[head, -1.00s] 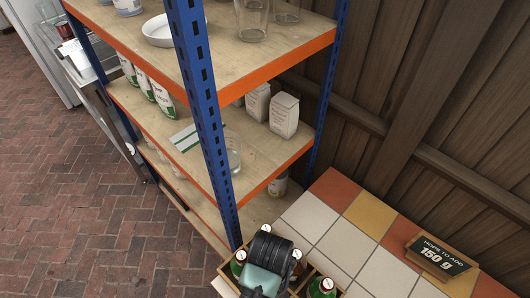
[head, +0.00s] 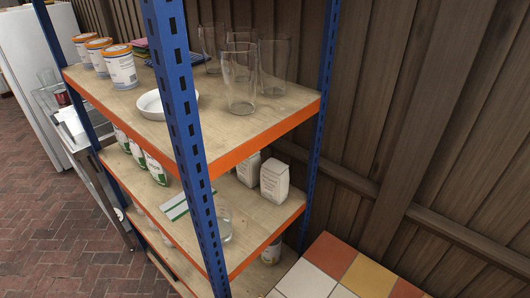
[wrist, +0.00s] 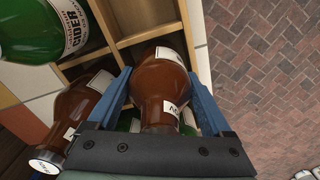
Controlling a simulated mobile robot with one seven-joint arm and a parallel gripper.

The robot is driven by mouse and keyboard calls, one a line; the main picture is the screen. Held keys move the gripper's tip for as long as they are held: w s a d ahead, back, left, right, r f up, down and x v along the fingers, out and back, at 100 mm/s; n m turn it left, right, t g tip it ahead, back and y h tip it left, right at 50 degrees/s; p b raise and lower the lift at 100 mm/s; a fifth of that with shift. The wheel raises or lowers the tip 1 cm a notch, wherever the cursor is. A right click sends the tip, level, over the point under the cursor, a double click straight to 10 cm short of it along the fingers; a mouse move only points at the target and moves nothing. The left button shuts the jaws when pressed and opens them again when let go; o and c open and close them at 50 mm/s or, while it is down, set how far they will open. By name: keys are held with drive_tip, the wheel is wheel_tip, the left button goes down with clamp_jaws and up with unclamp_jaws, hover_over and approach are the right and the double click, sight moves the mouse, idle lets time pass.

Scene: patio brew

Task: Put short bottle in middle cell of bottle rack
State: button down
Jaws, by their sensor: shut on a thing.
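In the wrist view my gripper (wrist: 160,92) is shut on a brown bottle (wrist: 158,75) with white labels, its blue fingers on either side. The wooden bottle rack (wrist: 136,39) lies behind it at the top, with dividers between cells. I cannot tell whether the held bottle is inside a cell or above it. A green cider bottle (wrist: 30,35) is at the upper left. Another brown bottle (wrist: 82,112) with a white cap is at the left. Green bottles show partly behind the held one. The head view shows neither rack nor gripper.
A shelf unit with blue posts (head: 184,130) and wooden boards holds glasses (head: 240,80), a white dish (head: 152,104), tins (head: 121,70) and bags (head: 274,180). A tiled counter (head: 330,255) is at the lower right, before a wooden fence (head: 420,120). Brick floor (wrist: 265,60) is open beside the rack.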

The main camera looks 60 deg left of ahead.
unclamp_jaws()
wheel_tip(320, 180, up, 12)
drive_tip(key=shift+r, duration=0.15)
idle(0.3)
